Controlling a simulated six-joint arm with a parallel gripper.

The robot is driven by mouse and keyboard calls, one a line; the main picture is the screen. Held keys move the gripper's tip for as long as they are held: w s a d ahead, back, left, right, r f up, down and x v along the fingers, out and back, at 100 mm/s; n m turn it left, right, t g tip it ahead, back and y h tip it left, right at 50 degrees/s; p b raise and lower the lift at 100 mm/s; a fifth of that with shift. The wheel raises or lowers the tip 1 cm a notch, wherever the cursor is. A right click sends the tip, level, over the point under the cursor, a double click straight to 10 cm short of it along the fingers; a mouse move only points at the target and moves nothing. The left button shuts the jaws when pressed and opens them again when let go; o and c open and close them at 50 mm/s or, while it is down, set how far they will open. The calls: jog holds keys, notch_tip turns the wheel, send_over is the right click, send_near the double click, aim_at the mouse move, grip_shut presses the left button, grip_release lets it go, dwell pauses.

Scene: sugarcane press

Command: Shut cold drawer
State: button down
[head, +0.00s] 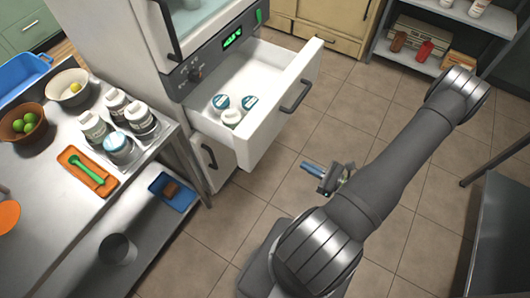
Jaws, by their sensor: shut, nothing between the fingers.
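The cold drawer (277,128) is a white drawer pulled out of the tall white cooling unit (140,48). Several small lidded tubs stand inside it, among them a white tub (232,118). Its dark bar handle (296,97) is on the front panel, which faces right. My gripper (306,168) is shut and empty. In the picture it is below and to the right of the drawer front, with a gap of floor showing between them. Its fingertips point left. I cannot tell its exact height against the drawer.
A steel counter (48,178) at the left holds bowls, jars, an orange tray (87,172) and a blue bin (22,72). Its lower shelf holds a blue tray (173,193). Shelving (440,50) stands at the back right. A dark-topped table (508,240) is at the right edge. Tiled floor lies open between.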

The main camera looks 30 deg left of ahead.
aim_at(201, 121)
jog(key=shift+s+a+r, duration=0.2)
jog(key=shift+s+a, duration=0.45)
jog(key=shift+a, duration=1.8)
jog(key=shift+s+a+r, duration=0.2)
jog(key=shift+s+a, duration=0.5)
jog(key=shift+a, duration=1.75)
jog(key=shift+s+a+r, duration=0.2)
jog(key=shift+s+a, duration=0.45)
jog(key=shift+a, duration=1.8)
jog(key=shift+a, duration=0.15)
jog(key=a, duration=2.5)
jog(key=shift+a, duration=0.3)
jog(key=shift+a+r, duration=0.1)
jog(key=shift+a, duration=0.4)
jog(key=d, duration=1.4)
jog(key=shift+d, duration=0.4)
